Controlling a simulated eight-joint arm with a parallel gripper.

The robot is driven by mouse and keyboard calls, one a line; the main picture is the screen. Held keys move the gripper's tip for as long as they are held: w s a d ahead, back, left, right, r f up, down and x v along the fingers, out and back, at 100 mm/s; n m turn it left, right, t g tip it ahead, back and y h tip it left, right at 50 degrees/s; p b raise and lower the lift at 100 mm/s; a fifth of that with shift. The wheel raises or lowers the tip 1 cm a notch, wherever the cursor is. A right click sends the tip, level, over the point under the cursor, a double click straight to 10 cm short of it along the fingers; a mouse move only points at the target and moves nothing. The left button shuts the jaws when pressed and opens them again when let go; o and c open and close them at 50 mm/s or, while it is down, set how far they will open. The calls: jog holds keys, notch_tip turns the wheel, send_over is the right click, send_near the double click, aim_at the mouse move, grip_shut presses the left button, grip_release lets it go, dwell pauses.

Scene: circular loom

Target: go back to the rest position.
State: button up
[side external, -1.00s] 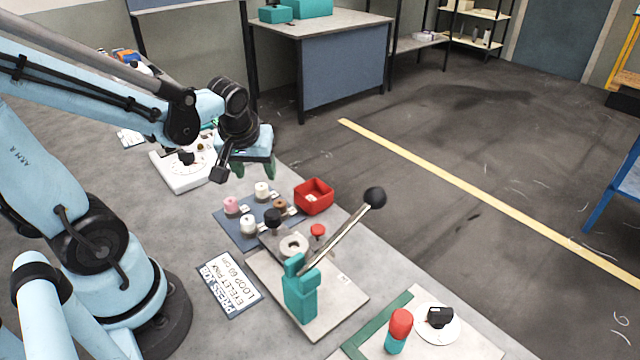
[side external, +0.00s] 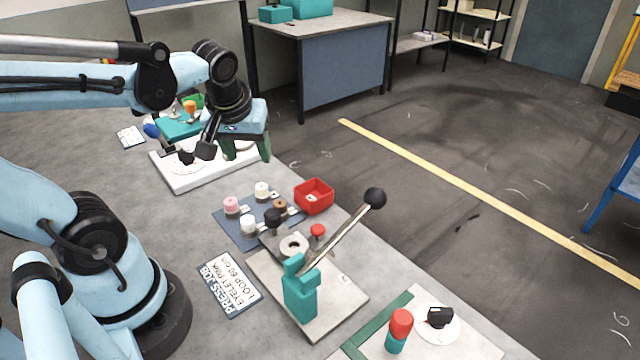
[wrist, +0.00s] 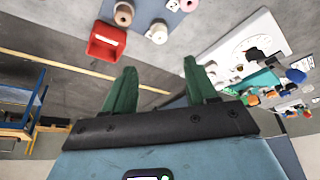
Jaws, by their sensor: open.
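My gripper (side external: 246,154) is in the air above the far part of the bench, next to the white board with the round dial (side external: 196,178). Its two green fingers point down and stand apart with nothing between them. In the wrist view my gripper (wrist: 158,80) also shows both green fingers spread and empty. The white board (wrist: 236,45) lies to the right of the fingers in that view.
A red bin (side external: 314,197) and a blue mat (side external: 238,236) with several spools lie mid-bench. A lever press (side external: 300,290) stands nearer, its lever slanting up. A sign card (side external: 228,286) lies beside it. Bottles and a teal box (side external: 180,128) stand at the back.

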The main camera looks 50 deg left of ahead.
jog(key=w+d+m+t+h, duration=0.1)
jog(key=d+m+t+h, duration=0.2)
jog(key=d+m, duration=0.6)
jog(key=shift+w+d+t, duration=0.15)
jog(key=shift+w+t, duration=0.15)
jog(key=shift+t, duration=0.1)
jog(key=shift+f, duration=0.1)
dwell(0.3)
